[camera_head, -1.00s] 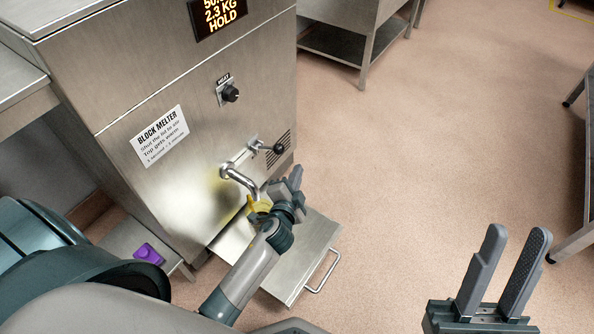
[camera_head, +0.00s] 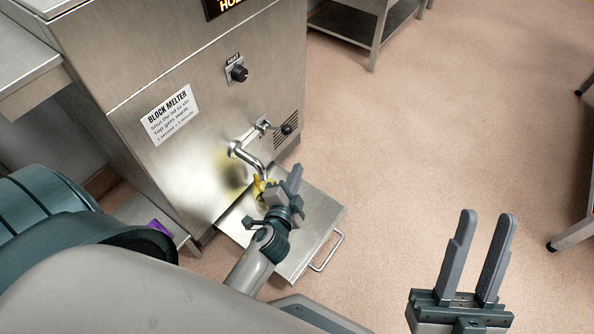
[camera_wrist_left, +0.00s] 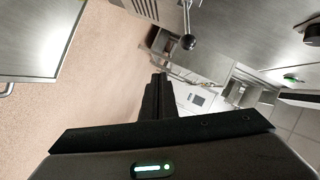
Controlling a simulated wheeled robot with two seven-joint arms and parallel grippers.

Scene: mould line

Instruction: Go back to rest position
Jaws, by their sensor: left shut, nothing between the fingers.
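My left gripper (camera_head: 293,180) is over the steel shelf of the block melter, just right of the curved spout, with its fingers together and nothing seen between them. In the left wrist view its dark fingers (camera_wrist_left: 158,95) also show closed. A yellow thing (camera_head: 258,187) is partly hidden behind the gripper below the spout; I cannot tell whether they touch. My right gripper (camera_head: 481,255) is at the lower right over open floor, fingers parallel, open and empty.
The block melter (camera_head: 200,70) stands close at the left, with a spout (camera_head: 250,156), a black-knobbed lever (camera_head: 286,129) and a pull-out shelf (camera_head: 318,215) with a handle. A purple thing (camera_head: 160,228) is mostly hidden by my arm. A steel table (camera_head: 372,30) stands behind.

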